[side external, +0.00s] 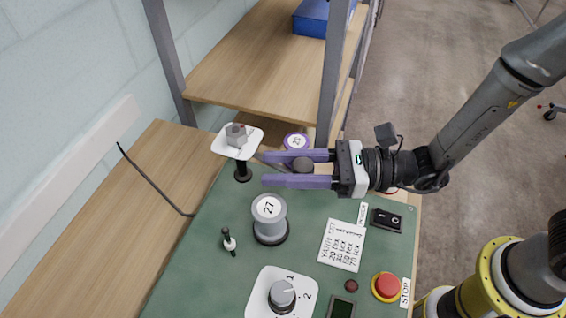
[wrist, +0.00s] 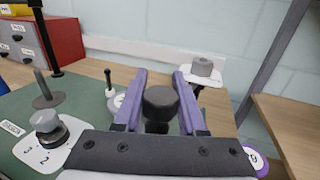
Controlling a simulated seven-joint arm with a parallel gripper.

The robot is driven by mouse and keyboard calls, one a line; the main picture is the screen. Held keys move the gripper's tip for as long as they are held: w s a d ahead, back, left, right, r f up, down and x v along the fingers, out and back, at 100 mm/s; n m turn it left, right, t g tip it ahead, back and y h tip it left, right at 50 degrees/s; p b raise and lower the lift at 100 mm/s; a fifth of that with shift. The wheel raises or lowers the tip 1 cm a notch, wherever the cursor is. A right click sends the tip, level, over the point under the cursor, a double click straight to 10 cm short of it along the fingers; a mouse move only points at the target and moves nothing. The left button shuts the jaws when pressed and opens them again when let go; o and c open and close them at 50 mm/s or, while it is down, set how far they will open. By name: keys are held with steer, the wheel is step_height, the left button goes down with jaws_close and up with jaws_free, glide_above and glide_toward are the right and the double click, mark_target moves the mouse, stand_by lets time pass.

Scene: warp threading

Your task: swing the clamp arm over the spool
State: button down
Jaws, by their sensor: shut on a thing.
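The grey spool (side external: 269,212), labelled 27, stands upright on a dark base on the green panel. My gripper (side external: 296,168) is level above the panel, behind the spool in the side view. Its two purple fingers are on either side of a dark round knob (side external: 303,165), shut on it; the knob also shows between the fingers in the wrist view (wrist: 160,101). A thin bar just left of the fingers may be part of the clamp arm. Most of the arm is hidden, and its link to the knob cannot be told.
A white plate with a grey block (side external: 236,135) stands on a dark post behind the spool. A purple-rimmed spool (side external: 296,141) is behind my fingers. A small lever (side external: 229,242), a dial (side external: 282,294) and a red stop button (side external: 387,286) stand on the panel.

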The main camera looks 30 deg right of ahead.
steer(key=shift+c, duration=2.4)
jaws_free()
steer(key=v, duration=1.3)
steer(key=shift+d, duration=0.35)
steer(key=shift+s, duration=0.15)
